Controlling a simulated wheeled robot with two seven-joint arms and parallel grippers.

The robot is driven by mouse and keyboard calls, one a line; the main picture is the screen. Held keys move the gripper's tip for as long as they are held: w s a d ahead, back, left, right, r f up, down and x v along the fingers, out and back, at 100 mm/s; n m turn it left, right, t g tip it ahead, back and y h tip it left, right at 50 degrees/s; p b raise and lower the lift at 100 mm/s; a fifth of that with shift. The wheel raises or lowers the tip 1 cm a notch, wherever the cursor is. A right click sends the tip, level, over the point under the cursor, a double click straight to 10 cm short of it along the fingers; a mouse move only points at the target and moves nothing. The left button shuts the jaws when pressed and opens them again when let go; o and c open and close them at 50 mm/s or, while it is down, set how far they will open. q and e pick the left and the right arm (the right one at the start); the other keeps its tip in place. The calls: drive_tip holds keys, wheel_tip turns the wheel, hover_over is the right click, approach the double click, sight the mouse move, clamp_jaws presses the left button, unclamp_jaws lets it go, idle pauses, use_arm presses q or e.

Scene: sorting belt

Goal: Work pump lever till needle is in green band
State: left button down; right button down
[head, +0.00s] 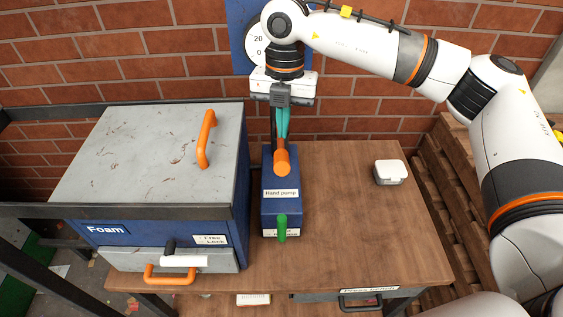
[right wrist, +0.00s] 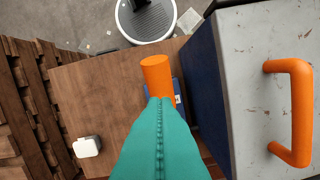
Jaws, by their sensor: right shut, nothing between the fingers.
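The blue hand pump (head: 281,212) stands on the wooden bench, with a green handle (head: 282,226) on its front. Its lever has an orange grip (head: 283,160), which also shows in the right wrist view (right wrist: 157,76). My right gripper (head: 281,136) has teal fingers, closed together and empty, right at the orange grip; I cannot tell whether they touch it. In the right wrist view the closed fingers (right wrist: 160,103) overlap the near end of the grip. The gauge (head: 256,45) on the wall is mostly behind my right arm; its needle and green band are hidden. My left gripper is not in view.
A large box marked Foam (head: 105,230), with a grey lid and orange handles (head: 206,139), stands close left of the pump. A small white box (head: 390,172) lies on the bench (head: 350,235) to the right. Wooden pallets (head: 450,200) stand beyond the right edge.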

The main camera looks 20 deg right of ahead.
sight(283, 154)
drive_tip(key=shift+s+a+f+b, duration=0.15)
drive_tip(key=shift+f+b, duration=0.5)
drive_tip(key=shift+f, duration=0.8)
drive_tip(key=shift+s+d+f+b, duration=0.15)
drive_tip(key=shift+f+b, duration=0.5)
drive_tip(key=shift+f, duration=0.8)
drive_tip(key=shift+a, duration=0.1)
drive_tip(key=shift+f, duration=0.1)
wheel_tip(283, 154, down, 4)
drive_tip(key=b, duration=0.3)
drive_tip(key=shift+f+b, duration=0.15)
drive_tip(key=shift+b, duration=0.25)
